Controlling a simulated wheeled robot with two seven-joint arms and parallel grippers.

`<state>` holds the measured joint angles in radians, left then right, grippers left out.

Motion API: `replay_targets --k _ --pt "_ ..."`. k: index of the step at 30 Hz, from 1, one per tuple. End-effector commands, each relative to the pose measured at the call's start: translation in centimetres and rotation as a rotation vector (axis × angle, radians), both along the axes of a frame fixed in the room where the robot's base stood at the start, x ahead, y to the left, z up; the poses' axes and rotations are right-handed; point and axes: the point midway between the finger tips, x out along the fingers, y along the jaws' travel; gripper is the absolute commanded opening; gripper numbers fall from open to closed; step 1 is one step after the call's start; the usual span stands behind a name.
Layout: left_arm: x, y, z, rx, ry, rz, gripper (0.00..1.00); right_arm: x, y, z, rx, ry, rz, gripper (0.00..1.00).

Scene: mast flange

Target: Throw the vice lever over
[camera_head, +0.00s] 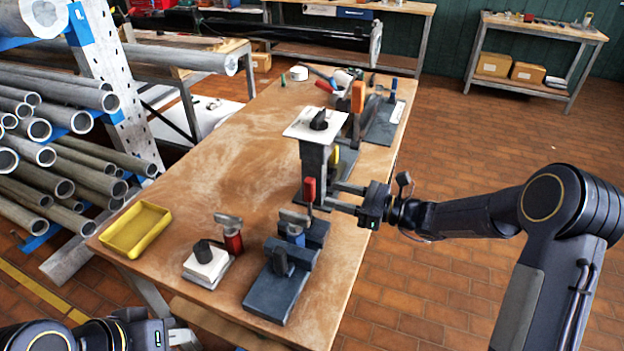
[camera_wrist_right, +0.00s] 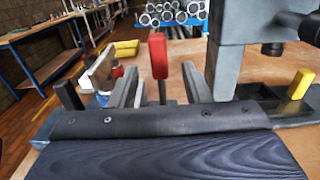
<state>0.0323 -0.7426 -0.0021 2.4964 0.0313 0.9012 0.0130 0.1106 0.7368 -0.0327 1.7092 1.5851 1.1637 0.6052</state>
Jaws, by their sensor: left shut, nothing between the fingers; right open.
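A lever with a red grip (camera_head: 309,189) stands upright at the right side of the workbench, on a thin stem beside the dark vice (camera_head: 278,288). The red grip also shows in the right wrist view (camera_wrist_right: 158,55), between the two fingers. My right gripper (camera_head: 335,197) is open, coming in from the right at the lever's height. Its fingers lie on either side of the lever; I see no contact. It also shows in the right wrist view (camera_wrist_right: 160,82). My left gripper (camera_head: 182,338) is shut and empty at the bottom left, partly cut off by the frame.
A grey post with a white plate (camera_head: 303,124) stands close behind the lever. A yellow tray (camera_head: 136,229) lies at the left corner. The bench's middle (camera_head: 230,170) is clear.

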Motion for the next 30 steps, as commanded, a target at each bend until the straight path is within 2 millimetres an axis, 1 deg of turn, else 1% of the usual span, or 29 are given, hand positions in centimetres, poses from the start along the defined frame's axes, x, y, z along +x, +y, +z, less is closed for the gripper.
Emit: replay_targets --k 9,13,18,25,26,30 --pt "0.0 0.0 1.2 0.0 0.0 0.0 0.0 1.7 4.5 0.2 0.0 0.0 0.005 0.44" --pt "0.0 0.0 1.5 0.0 0.0 0.0 0.0 2.4 6.0 0.1 -0.001 -0.001 0.003 0.44" --pt "0.0 0.0 1.6 0.0 0.0 0.0 0.0 2.8 6.9 0.1 -0.001 -0.002 0.001 0.44" --pt "0.0 0.0 1.6 0.0 0.0 0.0 0.0 2.8 7.0 0.0 -0.001 -0.002 0.001 0.44" --pt "0.0 0.0 1.6 0.0 0.0 0.0 0.0 2.8 7.0 0.0 -0.001 -0.002 0.001 0.42" --pt "0.0 0.0 1.6 0.0 0.0 0.0 0.0 2.8 7.0 0.0 -0.001 -0.003 0.001 0.24"
